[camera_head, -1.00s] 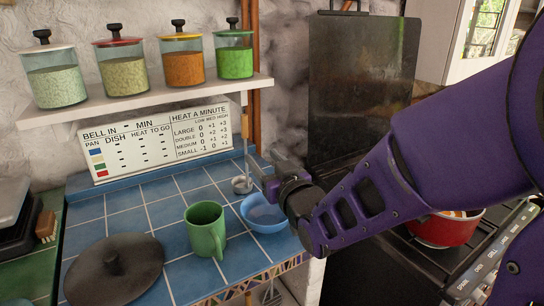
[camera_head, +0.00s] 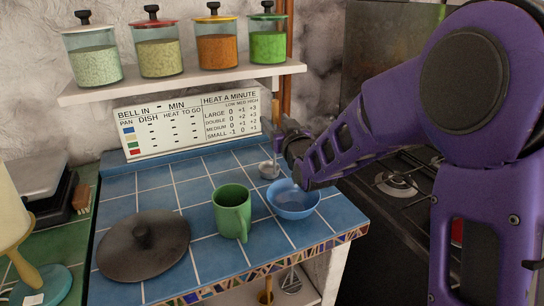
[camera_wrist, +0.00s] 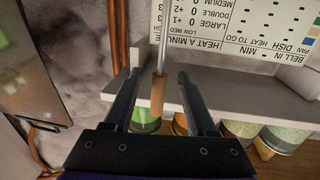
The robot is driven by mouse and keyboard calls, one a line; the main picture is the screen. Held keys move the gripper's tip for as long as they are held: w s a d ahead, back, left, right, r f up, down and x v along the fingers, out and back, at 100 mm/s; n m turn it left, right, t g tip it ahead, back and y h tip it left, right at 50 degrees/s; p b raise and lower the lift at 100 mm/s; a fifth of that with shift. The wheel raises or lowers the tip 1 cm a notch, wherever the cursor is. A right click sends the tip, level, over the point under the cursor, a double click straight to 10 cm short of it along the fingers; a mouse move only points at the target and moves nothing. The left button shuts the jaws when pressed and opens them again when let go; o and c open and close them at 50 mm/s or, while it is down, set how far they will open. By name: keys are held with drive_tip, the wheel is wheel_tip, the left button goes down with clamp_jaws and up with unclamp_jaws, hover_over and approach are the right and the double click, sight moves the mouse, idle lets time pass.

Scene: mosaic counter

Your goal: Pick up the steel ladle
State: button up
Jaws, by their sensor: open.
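The steel ladle (camera_head: 269,169) is upright at the back right of the blue-tiled counter, its round bowl low by the tiles and its thin handle rising toward the shelf. In the wrist view, which is upside down, its steel shaft and brown handle end (camera_wrist: 157,97) show between the two fingers. My gripper (camera_head: 279,129) is at the ladle's upper part, near the shelf's right end. The wrist view shows my gripper (camera_wrist: 160,76) open, with gaps on both sides of the handle. I cannot tell how deep the handle sits between the fingers.
The shelf (camera_head: 180,83) with several jars is close to the gripper. A sign (camera_head: 190,124) leans behind. A blue bowl (camera_head: 293,201), green mug (camera_head: 232,213) and dark lid (camera_head: 143,246) stand on the counter. A stove (camera_head: 395,185) is at right.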

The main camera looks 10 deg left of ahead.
drive_tip(key=x, duration=0.4)
drive_tip(key=shift+r, duration=0.1)
clamp_jaws()
